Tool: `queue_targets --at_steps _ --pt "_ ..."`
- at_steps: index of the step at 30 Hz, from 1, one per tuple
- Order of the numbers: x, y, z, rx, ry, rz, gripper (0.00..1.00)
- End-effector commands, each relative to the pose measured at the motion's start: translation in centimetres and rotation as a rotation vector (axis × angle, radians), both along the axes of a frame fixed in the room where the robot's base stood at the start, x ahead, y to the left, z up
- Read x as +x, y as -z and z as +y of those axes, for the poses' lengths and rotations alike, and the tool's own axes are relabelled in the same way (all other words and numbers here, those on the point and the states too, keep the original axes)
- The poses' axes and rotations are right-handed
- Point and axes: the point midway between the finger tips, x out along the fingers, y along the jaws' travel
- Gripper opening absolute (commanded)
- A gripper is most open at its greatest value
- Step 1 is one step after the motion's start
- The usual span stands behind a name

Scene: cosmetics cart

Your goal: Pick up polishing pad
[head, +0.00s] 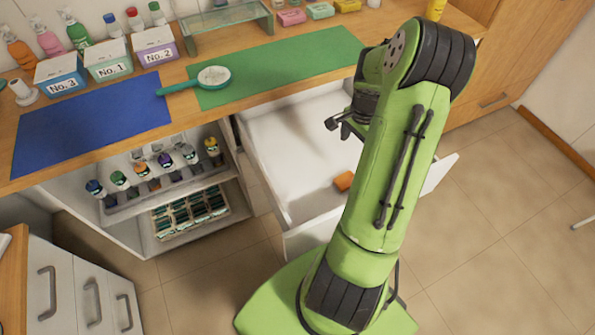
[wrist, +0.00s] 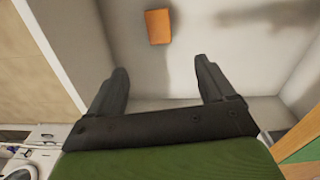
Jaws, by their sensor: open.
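The polishing pad looks to be the small orange block (head: 344,181) lying on the floor of the open white drawer (head: 290,130), near its front. In the wrist view the orange block (wrist: 158,27) lies beyond my fingertips, between their lines and apart from them. My gripper (head: 340,126) is above the drawer, farther back than the block in the head view. In the wrist view my gripper (wrist: 160,78) is open, with nothing between its fingers. My arm hides part of the drawer's right side in the head view.
The drawer's walls surround the block. Above the drawer is a wooden counter with a green mat (head: 290,62), a blue mat (head: 90,120) and a green-handled brush (head: 212,76). Shelves with several small bottles (head: 165,160) stand left of the drawer. The drawer floor around the block is clear.

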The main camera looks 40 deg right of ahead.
Motion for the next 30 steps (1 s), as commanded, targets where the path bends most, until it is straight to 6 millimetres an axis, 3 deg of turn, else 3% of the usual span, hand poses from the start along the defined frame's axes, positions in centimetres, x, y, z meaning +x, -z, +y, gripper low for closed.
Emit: queue_targets --at_steps 5,15,20,27,30 --pt "-0.8 2.9 -0.9 0.021 0.063 0.002 0.83" --pt "-0.8 10.9 -0.8 0.021 0.057 0.003 0.83" --pt "-0.7 12.7 -0.7 0.021 0.056 0.002 0.83" --pt "-0.5 16.8 -0.4 0.020 0.055 0.001 0.83" --pt "-0.5 17.1 -0.5 0.017 0.055 0.001 0.83"
